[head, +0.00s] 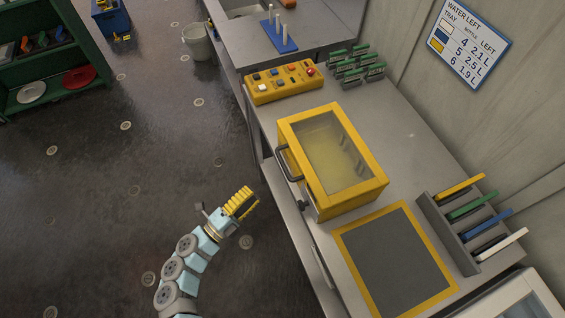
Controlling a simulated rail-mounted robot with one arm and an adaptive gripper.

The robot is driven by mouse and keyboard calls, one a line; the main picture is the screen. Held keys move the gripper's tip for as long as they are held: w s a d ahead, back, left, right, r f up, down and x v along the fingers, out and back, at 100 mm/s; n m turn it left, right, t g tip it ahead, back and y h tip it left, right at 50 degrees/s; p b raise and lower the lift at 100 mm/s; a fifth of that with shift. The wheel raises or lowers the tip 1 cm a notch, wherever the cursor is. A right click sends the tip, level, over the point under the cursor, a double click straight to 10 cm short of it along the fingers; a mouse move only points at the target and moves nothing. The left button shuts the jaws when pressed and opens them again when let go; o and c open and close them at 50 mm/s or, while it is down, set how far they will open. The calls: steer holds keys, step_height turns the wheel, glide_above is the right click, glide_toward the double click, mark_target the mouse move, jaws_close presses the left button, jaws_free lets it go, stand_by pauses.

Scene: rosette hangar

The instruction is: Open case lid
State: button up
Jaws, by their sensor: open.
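The case is a yellow box (350,200) on the grey worktop, in the middle of the head view. Its lid (333,152) has a yellow frame and a clear, smoky window, and it looks shut. A dark handle (284,164) sits on the case's left side, facing the floor area. The inside is only dimly visible through the window. My gripper (246,204) has yellow ribbed fingers. It is open and appears empty, over the floor to the lower left of the case, apart from the handle.
A yellow-bordered dark mat (345,237) lies in front of the case. A yellow button panel (262,93) and several green boards (341,72) stand behind it. A rack (448,228) with coloured bars is at right. The worktop's left edge lies between my gripper and the case. Open floor is left.

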mark_target(283, 163)
steer(key=p+x, duration=0.1)
steer(key=x, duration=1.2)
steer(key=shift+w+d, duration=0.15)
jaws_close()
